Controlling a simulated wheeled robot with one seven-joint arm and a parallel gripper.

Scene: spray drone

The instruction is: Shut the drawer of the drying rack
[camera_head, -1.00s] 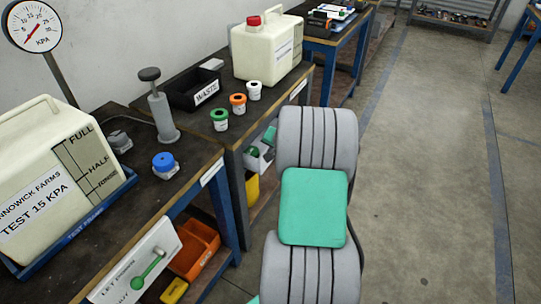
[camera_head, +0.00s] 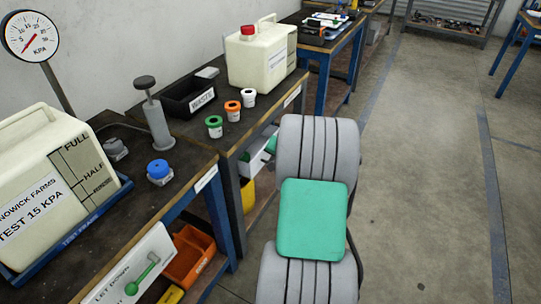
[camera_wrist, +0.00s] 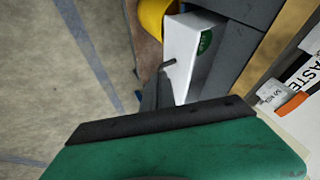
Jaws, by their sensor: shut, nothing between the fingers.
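The drying rack's drawer (camera_wrist: 193,55) shows in the wrist view as a white box front with a round green label and a small dark peg. It juts out from grey walls, so it looks at least partly open. In the head view, part of the white drawer (camera_head: 257,161) shows below the second bench, left of my arm. My gripper (camera_wrist: 157,82) is shut and empty, its dark fingers close to the drawer's front. Whether they touch it I cannot tell. My arm hides most of the gripper and drawer in the head view.
A yellow bin (camera_wrist: 155,14) is beside the drawer. Above it, the bench holds a black waste tray (camera_head: 192,97), small capped pots and a cream jug (camera_head: 257,62). An orange bin (camera_head: 188,256) sits under the nearer bench. The floor at right is clear.

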